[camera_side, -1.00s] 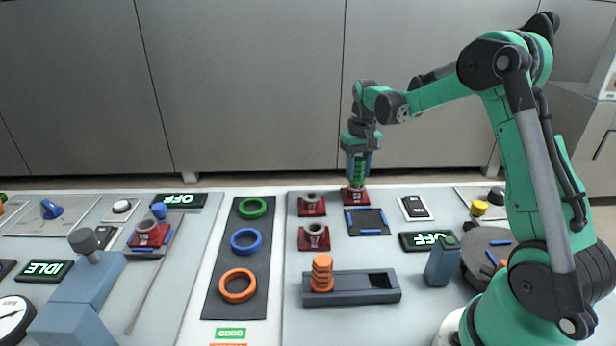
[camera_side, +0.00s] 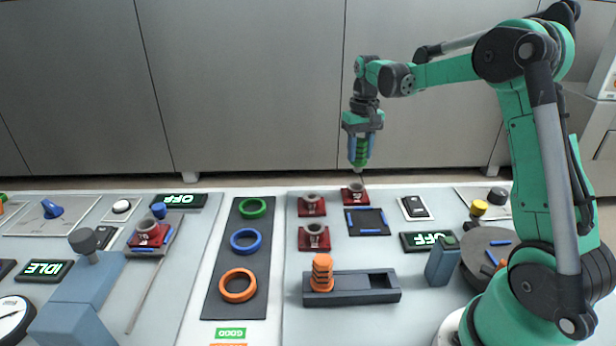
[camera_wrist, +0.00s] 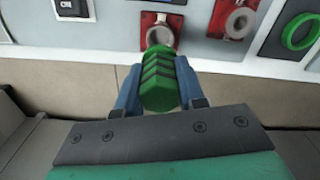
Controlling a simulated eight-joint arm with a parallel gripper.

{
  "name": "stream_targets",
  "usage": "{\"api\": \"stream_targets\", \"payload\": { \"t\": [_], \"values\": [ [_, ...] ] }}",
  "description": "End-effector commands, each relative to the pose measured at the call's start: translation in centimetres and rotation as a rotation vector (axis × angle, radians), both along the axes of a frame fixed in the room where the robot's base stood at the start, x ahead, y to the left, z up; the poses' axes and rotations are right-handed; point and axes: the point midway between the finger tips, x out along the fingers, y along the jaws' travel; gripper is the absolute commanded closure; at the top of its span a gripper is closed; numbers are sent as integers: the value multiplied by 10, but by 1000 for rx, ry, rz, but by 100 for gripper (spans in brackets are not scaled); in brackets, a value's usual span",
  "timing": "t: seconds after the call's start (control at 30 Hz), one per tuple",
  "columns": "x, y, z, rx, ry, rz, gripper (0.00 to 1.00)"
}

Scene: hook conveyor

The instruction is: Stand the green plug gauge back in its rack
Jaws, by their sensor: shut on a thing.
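The green plug gauge (camera_side: 360,151) is upright in my gripper (camera_side: 361,142), with its lower tip above the back right red block (camera_side: 355,195). In the wrist view the ribbed green plug gauge (camera_wrist: 160,82) sits between the two blue fingers of my gripper (camera_wrist: 158,92), which are shut on it. The rack (camera_side: 385,294) is a dark grey bar at the front. An orange plug gauge (camera_side: 322,272) stands in its left part, and a dark empty slot shows in its right part.
Two more red blocks with grey rings (camera_side: 312,205) (camera_side: 314,237) stand left of the gripper. A mat with coloured rings (camera_side: 226,265) is further left.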

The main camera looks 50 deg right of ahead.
Motion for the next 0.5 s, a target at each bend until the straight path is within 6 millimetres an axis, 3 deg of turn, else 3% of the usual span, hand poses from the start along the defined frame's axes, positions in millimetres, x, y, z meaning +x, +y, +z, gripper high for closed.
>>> {"api": "stream_targets", "payload": {
  "t": [0.5],
  "values": [
    [0, 0, 7, 0, 0, 0, 100]
  ]
}}
